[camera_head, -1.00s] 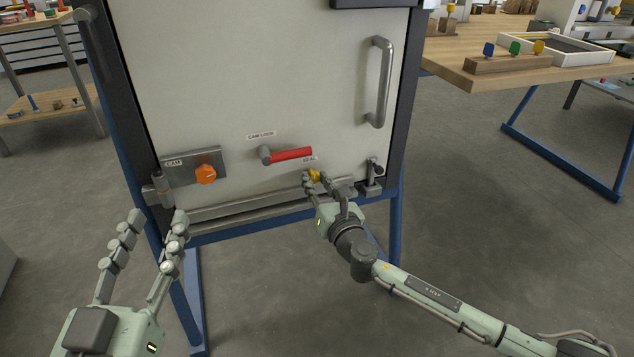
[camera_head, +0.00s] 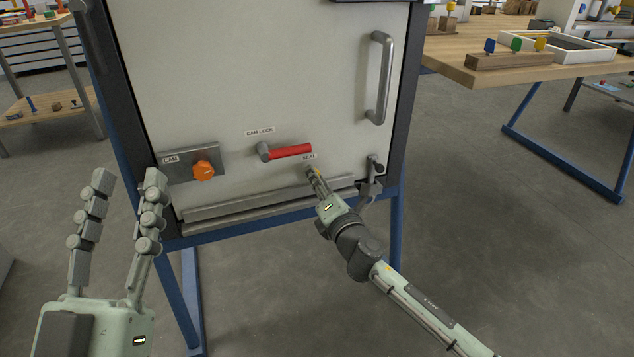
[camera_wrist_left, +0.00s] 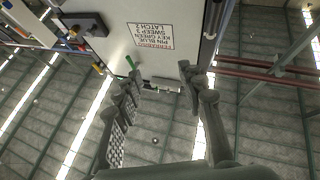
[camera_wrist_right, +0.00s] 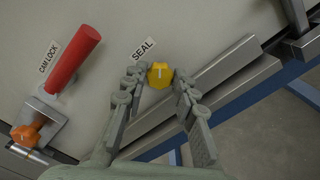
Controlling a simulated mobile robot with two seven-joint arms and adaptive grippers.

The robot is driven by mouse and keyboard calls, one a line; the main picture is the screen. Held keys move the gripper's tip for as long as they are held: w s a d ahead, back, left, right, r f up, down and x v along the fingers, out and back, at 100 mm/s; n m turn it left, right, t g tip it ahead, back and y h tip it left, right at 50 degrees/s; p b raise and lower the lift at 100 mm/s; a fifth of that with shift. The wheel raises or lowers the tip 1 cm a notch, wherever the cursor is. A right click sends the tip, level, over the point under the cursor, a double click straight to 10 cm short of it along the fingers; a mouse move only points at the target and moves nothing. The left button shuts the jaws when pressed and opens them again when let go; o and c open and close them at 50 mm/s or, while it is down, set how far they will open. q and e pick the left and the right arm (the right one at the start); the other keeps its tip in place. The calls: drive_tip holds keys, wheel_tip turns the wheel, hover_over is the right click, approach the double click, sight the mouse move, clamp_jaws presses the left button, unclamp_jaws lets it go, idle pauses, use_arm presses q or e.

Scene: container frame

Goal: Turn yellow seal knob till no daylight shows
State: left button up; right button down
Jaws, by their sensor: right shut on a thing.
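The yellow seal knob (camera_wrist_right: 160,75) sits on the panel beside the SEAL label in the right wrist view, with a pale pointer line on its face. My right gripper (camera_wrist_right: 155,77) is shut on it, one finger on each side. In the head view the knob (camera_head: 318,173) is mostly hidden by my right gripper (camera_head: 313,172). A grey sweep bar (camera_head: 265,208) runs along the door's (camera_head: 240,70) lower edge; whether daylight shows there I cannot tell. My left gripper (camera_head: 130,182) is open and empty, left of the door's lower corner.
A red cam lock lever (camera_head: 290,151) and an orange cam knob (camera_head: 203,170) are left of the seal knob. A latch (camera_head: 374,168) stands to its right, below a vertical handle (camera_head: 379,80). A wooden table (camera_head: 490,75) is at the right.

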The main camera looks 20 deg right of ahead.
use_arm(q)
drive_tip(key=w+a+f+g+y+p, duration=0.1)
drive_tip(key=a+f+g+y+p, duration=0.1)
drive_tip(key=f+g, duration=0.35)
drive_tip(key=w+a+f+g+y+p, duration=0.2)
drive_tip(key=f+g, duration=0.1)
drive_tip(key=f, duration=0.5)
drive_tip(key=s+a+f+n+g+y+p, duration=0.1)
drive_tip(key=s+a+f+g+y, duration=0.3)
drive_tip(key=a+f, duration=0.5)
drive_tip(key=shift+s+a+f+g+p, duration=0.15)
drive_tip(key=shift+s+f+g+p, duration=0.7)
drive_tip(key=shift+s+f+g, duration=0.6)
use_arm(e)
drive_tip(key=shift+f+m, duration=0.15)
drive_tip(key=shift+m, duration=10.45)
use_arm(q)
drive_tip(key=shift+s+r+t, duration=0.2)
drive_tip(key=shift+r+t, duration=0.05)
drive_tip(key=shift+t, duration=0.05)
use_arm(e)
drive_tip(key=c, duration=1.2)
unclamp_jaws()
